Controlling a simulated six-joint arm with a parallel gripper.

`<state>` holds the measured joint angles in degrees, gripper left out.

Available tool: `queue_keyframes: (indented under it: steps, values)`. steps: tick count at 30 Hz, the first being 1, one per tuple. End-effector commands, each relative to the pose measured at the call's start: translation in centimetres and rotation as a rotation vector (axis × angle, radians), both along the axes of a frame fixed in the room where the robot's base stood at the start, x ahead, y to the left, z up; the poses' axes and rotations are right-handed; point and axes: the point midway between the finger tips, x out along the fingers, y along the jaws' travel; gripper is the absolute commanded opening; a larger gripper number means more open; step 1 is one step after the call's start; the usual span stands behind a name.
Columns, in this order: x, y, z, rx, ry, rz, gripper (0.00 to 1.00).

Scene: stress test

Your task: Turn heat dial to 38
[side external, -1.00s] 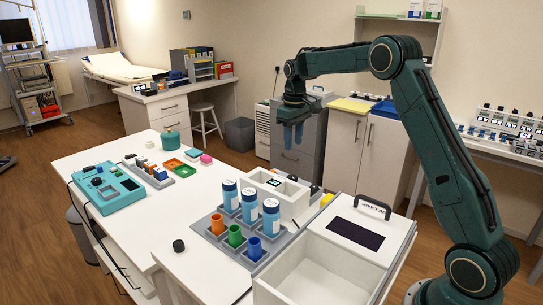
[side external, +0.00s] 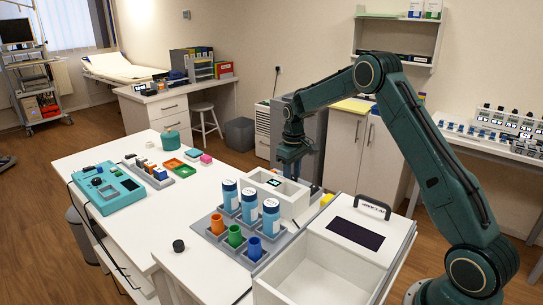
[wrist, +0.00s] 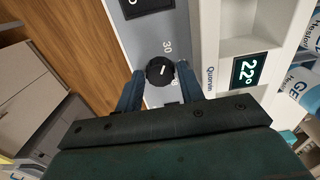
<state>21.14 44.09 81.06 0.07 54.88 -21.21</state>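The heat dial (wrist: 160,70) is a round black knob with a white pointer line on a grey panel. A "30" mark is printed beside it; the other marks are partly hidden. My gripper (wrist: 160,90) is open, with its two blue fingers on either side of the dial. I cannot tell whether they touch it. In the side view my gripper (side external: 291,165) is low behind the white box (side external: 278,196), and its fingertips and the dial are hidden.
A white lidded case (side external: 340,250) stands at right. A teal device (side external: 108,188) sits at the left end of the table.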

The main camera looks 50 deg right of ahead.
Motion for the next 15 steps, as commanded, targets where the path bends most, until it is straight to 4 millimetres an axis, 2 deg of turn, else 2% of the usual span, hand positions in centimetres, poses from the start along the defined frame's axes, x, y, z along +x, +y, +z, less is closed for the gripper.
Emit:
queue_keyframes:
  steps: [8,13,15]
  values:
    - [-0.01,0.00,-0.15,0.000,0.000,0.000,0.38]
    - [-0.01,0.00,-0.14,0.000,0.000,0.000,0.09]
    - [-0.01,0.00,-0.14,0.000,0.000,0.000,0.06]
